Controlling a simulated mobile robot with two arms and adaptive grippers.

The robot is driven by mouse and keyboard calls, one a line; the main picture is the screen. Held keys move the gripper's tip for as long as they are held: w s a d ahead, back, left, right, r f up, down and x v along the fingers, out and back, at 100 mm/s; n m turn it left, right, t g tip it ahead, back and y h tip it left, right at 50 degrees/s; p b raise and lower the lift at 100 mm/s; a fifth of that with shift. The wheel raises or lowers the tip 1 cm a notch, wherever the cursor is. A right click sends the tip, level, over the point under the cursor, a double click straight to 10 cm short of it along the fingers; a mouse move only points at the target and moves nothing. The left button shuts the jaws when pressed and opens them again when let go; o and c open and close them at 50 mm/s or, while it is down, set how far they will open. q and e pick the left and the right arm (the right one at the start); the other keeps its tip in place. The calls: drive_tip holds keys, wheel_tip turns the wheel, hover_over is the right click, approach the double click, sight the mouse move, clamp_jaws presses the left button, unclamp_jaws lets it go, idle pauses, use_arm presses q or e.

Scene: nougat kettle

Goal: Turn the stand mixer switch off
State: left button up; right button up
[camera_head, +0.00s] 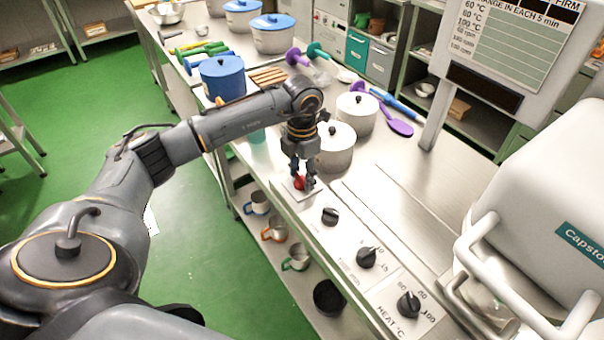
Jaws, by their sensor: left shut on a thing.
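A red knob (299,184) stands on a pale square plate at the far end of the control panel (345,235). My left gripper (303,181) points down over it, with its fingers shut on the red knob and partly hiding it. The knob's exact position and any on or off marking cannot be read. Three black knobs follow along the panel: one near the red knob (330,216), one in the middle (366,257) and one by the "HEAT °C" label (408,305). No thing in view can be surely named as the stand mixer. My right gripper is out of view.
A lidded steel pot (336,152) stands close behind my left gripper. A blue pot (222,78) and purple spoon (397,124) lie farther back. A large pale machine (550,200) with bar handles fills the right. Mugs (296,258) sit on the lower shelf.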

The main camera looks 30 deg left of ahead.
sight(302, 177)
use_arm(q)
drive_tip(key=o, duration=1.2)
drive_tip(key=shift+c, duration=0.2)
wheel_tip(302, 177, up, 12)
drive_tip(key=shift+f, duration=0.1)
